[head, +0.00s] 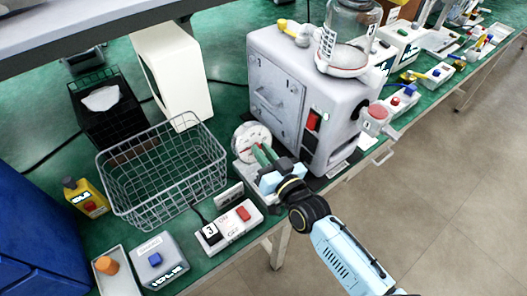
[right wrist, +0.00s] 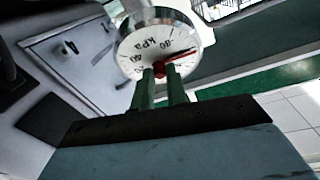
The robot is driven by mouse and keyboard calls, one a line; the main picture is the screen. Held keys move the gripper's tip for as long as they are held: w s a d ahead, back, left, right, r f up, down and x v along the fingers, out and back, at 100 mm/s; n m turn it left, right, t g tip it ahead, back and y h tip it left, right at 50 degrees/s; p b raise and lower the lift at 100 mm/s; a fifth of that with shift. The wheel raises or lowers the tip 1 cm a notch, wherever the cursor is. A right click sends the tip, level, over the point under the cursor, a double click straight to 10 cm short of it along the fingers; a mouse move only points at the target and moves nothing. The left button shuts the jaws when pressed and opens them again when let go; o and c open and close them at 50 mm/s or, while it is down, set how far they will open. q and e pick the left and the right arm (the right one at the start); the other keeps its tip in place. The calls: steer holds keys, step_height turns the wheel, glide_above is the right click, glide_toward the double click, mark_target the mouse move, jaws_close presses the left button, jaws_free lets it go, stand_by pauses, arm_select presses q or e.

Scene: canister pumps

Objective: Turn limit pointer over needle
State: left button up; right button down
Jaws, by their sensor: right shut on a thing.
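The round white kPa gauge (head: 252,138) stands beside the grey pump. In the right wrist view its dial (right wrist: 150,45) fills the top middle, and the markings look upside down. A red limit pointer (right wrist: 181,55) runs from the dial's lower middle toward the right rim. The black needle cannot be told apart from it. My right gripper (head: 264,152) reaches the dial face. Its green fingers (right wrist: 159,78) are shut on the small red knob of the limit pointer, and they hide part of the dial. My left gripper is not in view.
The grey pump housing (head: 290,85) with a red switch stands right behind the gauge. A wire basket (head: 165,170) is to the left. A switch box (head: 230,228) with a red button lies in front, near the table edge. The green table holds more devices at the far right.

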steer(key=shift+n+y, duration=0.3)
steer(key=shift+n, duration=0.2)
steer(key=c, duration=1.4)
jaws_free()
steer(key=v, duration=1.3)
steer(key=shift+s+r+p, duration=0.15)
steer(key=shift+r+p, duration=0.05)
steer(key=shift+p, duration=0.1)
steer(key=shift+d+f, duration=0.1)
steer(key=shift+d, duration=0.05)
